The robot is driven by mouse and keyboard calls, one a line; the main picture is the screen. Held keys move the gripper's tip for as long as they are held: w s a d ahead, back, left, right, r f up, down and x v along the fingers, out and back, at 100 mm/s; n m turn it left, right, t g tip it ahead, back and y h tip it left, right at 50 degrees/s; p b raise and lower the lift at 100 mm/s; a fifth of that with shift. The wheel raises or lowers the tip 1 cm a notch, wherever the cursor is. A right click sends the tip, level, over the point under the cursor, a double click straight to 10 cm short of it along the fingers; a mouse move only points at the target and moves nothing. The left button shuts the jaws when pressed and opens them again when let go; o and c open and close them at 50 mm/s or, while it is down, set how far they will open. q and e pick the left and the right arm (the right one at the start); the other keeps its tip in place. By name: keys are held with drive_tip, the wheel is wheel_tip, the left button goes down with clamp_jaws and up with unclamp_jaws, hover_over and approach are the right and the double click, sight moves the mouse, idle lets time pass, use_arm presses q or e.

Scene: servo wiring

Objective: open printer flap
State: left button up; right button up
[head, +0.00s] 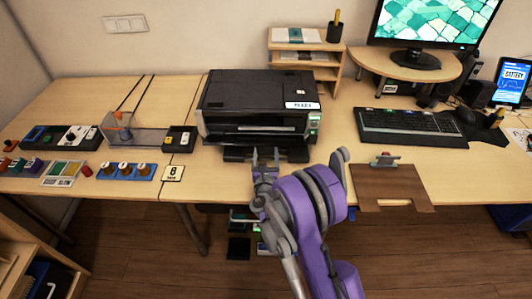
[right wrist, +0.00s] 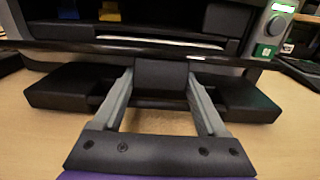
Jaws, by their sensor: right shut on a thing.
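The black printer (head: 258,98) stands on the table against the back. A low black piece (head: 236,153) sticks out at the bottom of its front, and I take it for the flap. In the right wrist view, this piece (right wrist: 62,88) lies low over the table, with a raised middle tab (right wrist: 161,76). My right gripper (head: 266,153) is in front of the printer. In the right wrist view my right gripper (right wrist: 160,78) has its grey fingers on both sides of the tab, shut on it. My left gripper is not in view.
Above the flap, the printer's dark front recess shows yellow (right wrist: 110,10) and blue (right wrist: 68,9) parts. A green button (right wrist: 266,50) is at right. A wooden board (head: 392,187) and keyboard (head: 412,125) lie right of the printer. Trays of parts (head: 125,171) lie left.

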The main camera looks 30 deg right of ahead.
clamp_jaws()
drive_tip(key=shift+r, duration=0.25)
drive_tip(key=shift+r+b, duration=0.35)
drive_tip(key=shift+r, duration=0.05)
drive_tip(key=o, duration=1.5)
unclamp_jaws()
